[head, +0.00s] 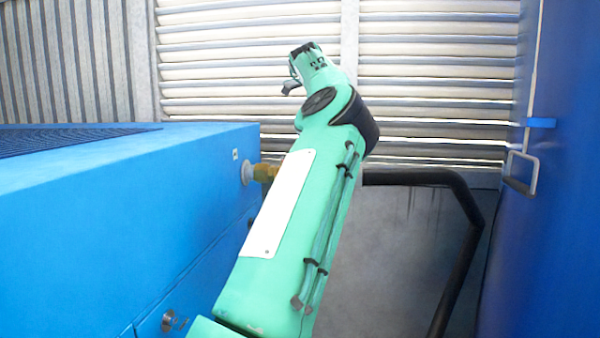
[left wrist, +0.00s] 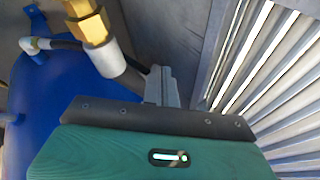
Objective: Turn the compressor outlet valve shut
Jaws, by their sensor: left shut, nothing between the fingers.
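A brass fitting (left wrist: 85,22) with a pale collar on a dark pipe shows at the top left of the left wrist view. I cannot make out a valve handle in either view. My left gripper (left wrist: 162,80) is shut and empty, its grey fingers beside the dark pipe and apart from the brass fitting. The gripper's fingers do not show in the head view. My right gripper is out of view.
A thick black pipe (head: 465,225) bends down right of my arm. A blue panel with a metal handle (head: 522,172) stands at the right. A louvred wall (head: 435,60) closes off the back. A blue tank (left wrist: 60,85) fills the left of the left wrist view.

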